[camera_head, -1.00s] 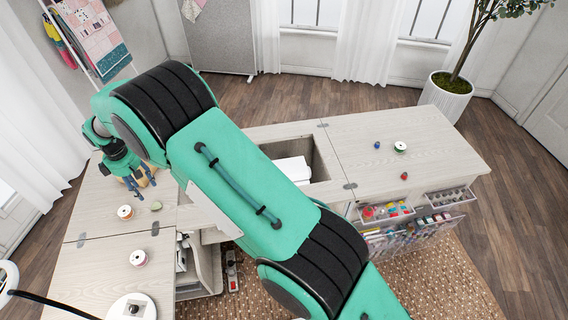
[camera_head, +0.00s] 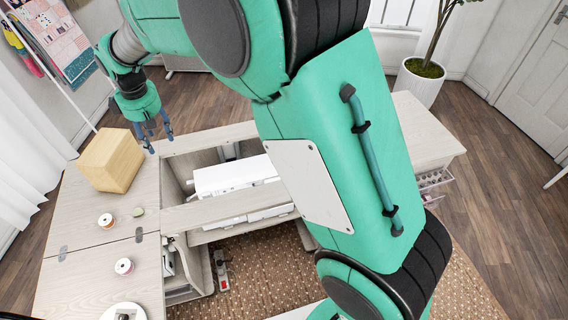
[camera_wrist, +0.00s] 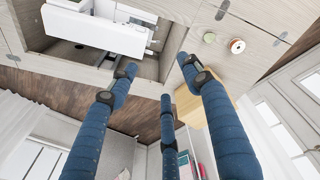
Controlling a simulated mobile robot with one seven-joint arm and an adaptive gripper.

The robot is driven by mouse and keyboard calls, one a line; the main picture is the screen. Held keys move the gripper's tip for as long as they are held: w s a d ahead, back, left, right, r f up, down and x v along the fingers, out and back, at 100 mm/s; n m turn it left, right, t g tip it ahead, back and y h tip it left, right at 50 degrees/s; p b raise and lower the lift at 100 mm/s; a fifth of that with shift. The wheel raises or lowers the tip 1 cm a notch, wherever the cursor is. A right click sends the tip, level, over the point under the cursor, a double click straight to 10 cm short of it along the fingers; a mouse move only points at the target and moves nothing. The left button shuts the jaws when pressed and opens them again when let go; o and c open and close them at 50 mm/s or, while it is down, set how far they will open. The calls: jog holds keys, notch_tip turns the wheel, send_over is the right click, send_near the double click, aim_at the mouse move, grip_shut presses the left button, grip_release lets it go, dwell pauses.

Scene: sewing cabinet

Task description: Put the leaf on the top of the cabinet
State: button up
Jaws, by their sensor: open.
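The pale wood sewing cabinet has a left top section (camera_head: 150,180) beside an open well. A front left panel (camera_head: 75,285) joins it along a seam with metal hinges. I cannot tell which panel is the leaf. My gripper (camera_head: 158,137) hangs above the well's back left corner, just right of a wooden box. Its blue fingers are spread and empty. In the wrist view my gripper (camera_wrist: 160,75) shows its fingers apart at the edge of the well, holding nothing.
The wooden box (camera_head: 110,160) stands on the left top. Two thread spools (camera_head: 105,220) (camera_head: 123,266) and a small green item (camera_head: 137,212) lie near it. A white sewing machine (camera_head: 235,178) sits in the well. A potted plant (camera_head: 418,80) stands behind, right.

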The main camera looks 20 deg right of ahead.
jog(key=s+d+r+m+t, duration=0.1)
jog(key=s+d+r+m, duration=0.1)
jog(key=s+d+r, duration=0.45)
jog(key=s+d+r+m, duration=0.2)
jog(key=s+d+r, duration=0.15)
jog(key=d, duration=0.55)
jog(key=s+d+r+m+t, duration=0.1)
jog(key=s+d+r+m, duration=0.1)
jog(key=s+d+r, duration=0.45)
jog(key=s+d+f+m+t, duration=0.1)
jog(key=s+d+f+m, duration=0.2)
jog(key=s+d, duration=1.3)
jog(key=s+m, duration=0.3)
jog(key=s, duration=0.1)
jog(key=shift+d+t+h, duration=0.2)
jog(key=shift+t+h, duration=0.1)
jog(key=shift+t, duration=0.1)
jog(key=shift+r, duration=0.1)
